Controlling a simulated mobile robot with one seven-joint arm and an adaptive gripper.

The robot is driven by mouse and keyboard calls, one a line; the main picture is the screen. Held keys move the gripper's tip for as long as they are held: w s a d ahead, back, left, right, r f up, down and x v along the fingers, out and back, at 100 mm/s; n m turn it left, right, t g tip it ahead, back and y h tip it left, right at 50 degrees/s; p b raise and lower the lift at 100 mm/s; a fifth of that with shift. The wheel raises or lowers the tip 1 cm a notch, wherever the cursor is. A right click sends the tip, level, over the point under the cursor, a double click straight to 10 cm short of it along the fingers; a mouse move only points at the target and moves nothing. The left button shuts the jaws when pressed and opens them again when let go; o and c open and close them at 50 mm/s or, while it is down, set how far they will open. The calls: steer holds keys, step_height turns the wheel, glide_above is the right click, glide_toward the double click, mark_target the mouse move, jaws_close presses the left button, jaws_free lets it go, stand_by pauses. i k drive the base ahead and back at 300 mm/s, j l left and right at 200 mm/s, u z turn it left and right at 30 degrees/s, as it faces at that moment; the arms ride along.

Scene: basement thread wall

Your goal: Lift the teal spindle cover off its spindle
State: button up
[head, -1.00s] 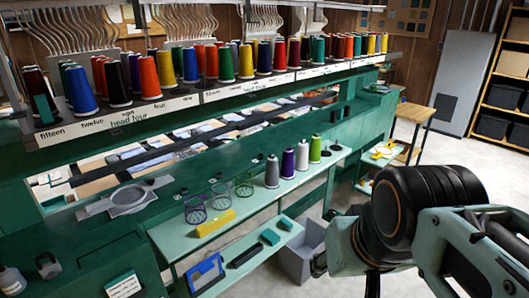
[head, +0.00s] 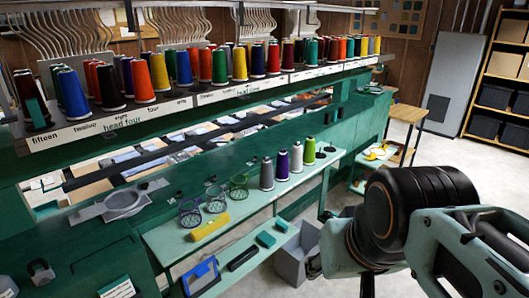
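A small teal piece (head: 36,112) shows at the far left end of the thread rack, at the spot labelled "fifteen". It stands against a dark red cone and looks like the spindle cover; its spindle cannot be made out. My arm fills the lower right of the head view. A dark tip (head: 314,266), perhaps part of my gripper, shows at the arm's left edge, far to the right of and below the teal piece. The fingers cannot be made out, and nothing held is visible.
The thread rack (head: 75,138) carries many coloured cones. Below it, a pale shelf (head: 165,240) holds four-colour cones (head: 283,166), wire cups (head: 215,198) and a yellow block (head: 210,227). A grey bin (head: 298,252) stands near my arm. Floor is open at the right.

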mark_target(34, 108)
steer(key=u, duration=1.6)
steer(key=i+j+z, duration=0.15)
steer(key=z, duration=0.25)
steer(key=i+j+z, duration=0.1)
steer(key=z, duration=0.25)
steer(key=i+j+z, duration=0.1)
steer(key=j+z, duration=0.3)
steer(key=i+j, duration=0.4)
steer(key=k+l+z, duration=0.15)
steer(key=k+l, duration=0.2)
steer(key=l+u, duration=0.05)
steer(key=l, duration=0.05)
